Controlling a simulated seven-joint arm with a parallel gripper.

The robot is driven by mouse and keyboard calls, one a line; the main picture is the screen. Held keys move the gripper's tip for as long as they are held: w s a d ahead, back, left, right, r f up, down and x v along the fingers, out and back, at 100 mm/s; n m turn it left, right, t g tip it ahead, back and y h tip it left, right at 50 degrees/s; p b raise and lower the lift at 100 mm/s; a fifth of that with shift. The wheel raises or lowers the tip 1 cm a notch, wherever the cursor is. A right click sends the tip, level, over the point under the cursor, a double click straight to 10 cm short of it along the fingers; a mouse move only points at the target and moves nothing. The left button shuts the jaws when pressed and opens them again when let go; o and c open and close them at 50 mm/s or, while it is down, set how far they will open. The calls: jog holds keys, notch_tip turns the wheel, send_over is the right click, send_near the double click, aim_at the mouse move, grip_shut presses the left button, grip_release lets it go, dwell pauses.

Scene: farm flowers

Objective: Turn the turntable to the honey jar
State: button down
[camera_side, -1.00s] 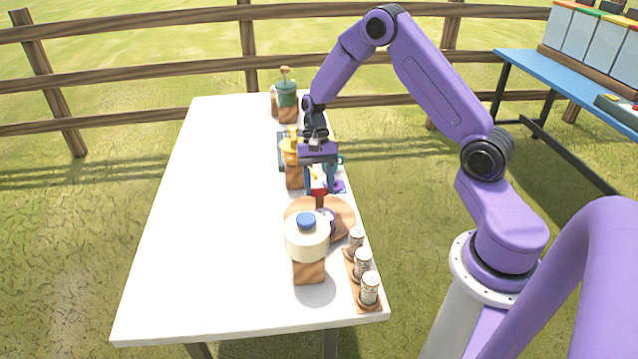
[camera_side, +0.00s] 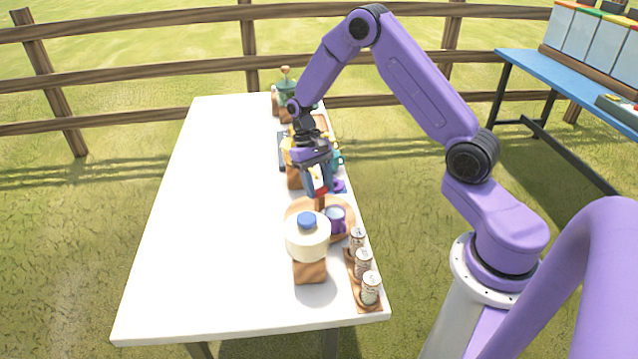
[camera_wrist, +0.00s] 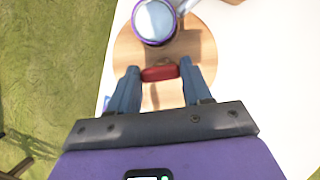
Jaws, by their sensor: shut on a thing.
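The turntable (camera_side: 294,214) is a round wooden disc on the white table. It also shows in the wrist view (camera_wrist: 127,48). A purple mug (camera_side: 337,220) stands on its right part, and it shows at the top of the wrist view (camera_wrist: 153,21). My gripper (camera_side: 320,190) is above the far side of the turntable. In the wrist view my gripper (camera_wrist: 160,76) is shut on a red handle (camera_wrist: 158,73) at the disc's edge. A yellow-topped thing (camera_side: 289,152) on a wooden block is partly hidden behind my gripper; I cannot tell whether it is the honey jar.
A cream container with a blue lid (camera_side: 307,239) stands on a wooden block close to the turntable's near side. Several cans (camera_side: 363,264) stand on a wooden strip at the right edge. A green pot (camera_side: 289,91) is at the far end. The table's left half is clear.

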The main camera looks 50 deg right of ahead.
jog(key=shift+w+a+r+n+h, duration=0.1)
jog(key=shift+n+h, duration=0.4)
jog(key=shift+n, duration=0.75)
jog(key=shift+s+a+f+n+h, duration=0.1)
jog(key=shift+n+h, duration=0.4)
jog(key=shift+n, duration=0.7)
jog(key=shift+w+a+r+n+h, duration=0.1)
jog(key=shift+n+h, duration=0.4)
jog(key=shift+n, duration=0.75)
jog(key=shift+n+t+h, duration=0.6)
jog(key=shift+n+h, duration=0.1)
jog(key=shift+n, duration=1.4)
jog(key=shift+a+n+t+h, duration=0.15)
jog(key=shift+n+t+h, duration=0.3)
jog(key=shift+n, duration=1.45)
jog(key=shift+s+n+t+h, duration=0.15)
jog(key=shift+n+t, duration=0.25)
jog(key=shift+n, duration=0.55)
jog(key=shift+s+n+t+h, duration=0.1)
jog(key=shift+n+t, duration=0.25)
jog(key=shift+n, duration=0.6)
jog(key=shift+n+t, duration=0.8)
jog(key=shift+n, duration=1.2)
jog(key=shift+s+n+t, duration=0.15)
jog(key=shift+n+t, duration=0.55)
jog(key=shift+n, duration=1.1)
jog(key=shift+s+n+t+y, duration=0.1)
jog(key=shift+n+t+y, duration=0.35)
jog(key=shift+n, duration=1.55)
